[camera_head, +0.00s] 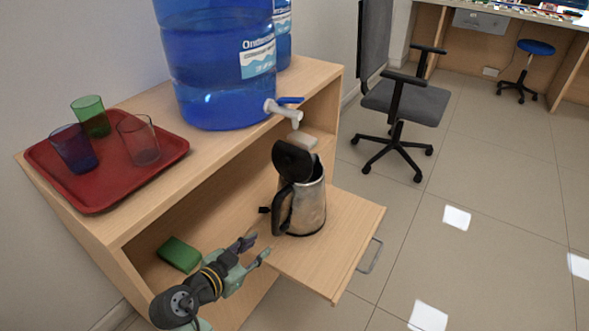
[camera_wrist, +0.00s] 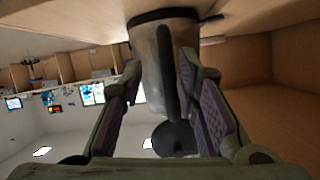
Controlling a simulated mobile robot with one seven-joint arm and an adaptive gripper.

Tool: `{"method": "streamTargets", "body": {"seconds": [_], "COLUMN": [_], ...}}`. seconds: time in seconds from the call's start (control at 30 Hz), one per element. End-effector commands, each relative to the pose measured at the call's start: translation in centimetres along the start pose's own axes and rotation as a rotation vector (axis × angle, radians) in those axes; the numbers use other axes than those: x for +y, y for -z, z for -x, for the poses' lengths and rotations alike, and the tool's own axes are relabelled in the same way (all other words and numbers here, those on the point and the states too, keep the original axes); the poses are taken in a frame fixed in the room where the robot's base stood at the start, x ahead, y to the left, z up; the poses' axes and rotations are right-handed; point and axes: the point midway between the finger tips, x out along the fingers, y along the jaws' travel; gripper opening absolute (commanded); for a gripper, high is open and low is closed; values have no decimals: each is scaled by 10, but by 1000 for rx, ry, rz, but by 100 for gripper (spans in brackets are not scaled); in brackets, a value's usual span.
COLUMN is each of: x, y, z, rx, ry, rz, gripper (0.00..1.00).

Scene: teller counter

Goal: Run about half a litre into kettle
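The kettle (camera_head: 305,206) is steel with a black handle and stands upright on a pull-out board (camera_head: 345,240). Its black lid (camera_head: 292,161) is raised. A white tap (camera_head: 284,110) with a blue lever (camera_head: 291,100) sticks out of the big blue water bottle (camera_head: 218,70), above the kettle. My gripper (camera_head: 257,247) is open and empty, left of the kettle and short of its handle. In the wrist view the kettle (camera_wrist: 185,40) appears upside down, with its handle (camera_wrist: 164,75) between the spread fingers, apart from them. The kettle's inside is hidden.
A red tray (camera_head: 62,182) with several coloured glasses stands left of the bottle on the cabinet (camera_head: 215,150). A green block (camera_head: 179,254) lies on the lower shelf. A small pale block (camera_head: 303,141) shows behind the lid. An office chair (camera_head: 405,100) stands beyond, on open floor.

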Motion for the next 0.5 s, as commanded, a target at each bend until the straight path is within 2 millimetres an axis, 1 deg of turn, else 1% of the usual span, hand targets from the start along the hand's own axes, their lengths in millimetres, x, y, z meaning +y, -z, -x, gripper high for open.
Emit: {"method": "streamTargets", "body": {"seconds": [0.03, 0.07, 0.17, 0.27, 0.3, 0.37, 0.4, 0.5], "x": [-2, -4, -19, -40, -49, -59, -64, -73], "y": [4, 9, 44, 105, 134, 175, 201, 258], "z": [0, -1, -3, -4, -3, 0, 3, 13], "rx": [6, 15, 76, 195, 255, 345, 405, 543], "ry": [4, 9, 42, 87, 102, 114, 117, 106], "rz": [1, 5, 36, 100, 134, 188, 224, 307], "gripper": [24, 22, 15, 9, 6, 2, 0, 0]}}
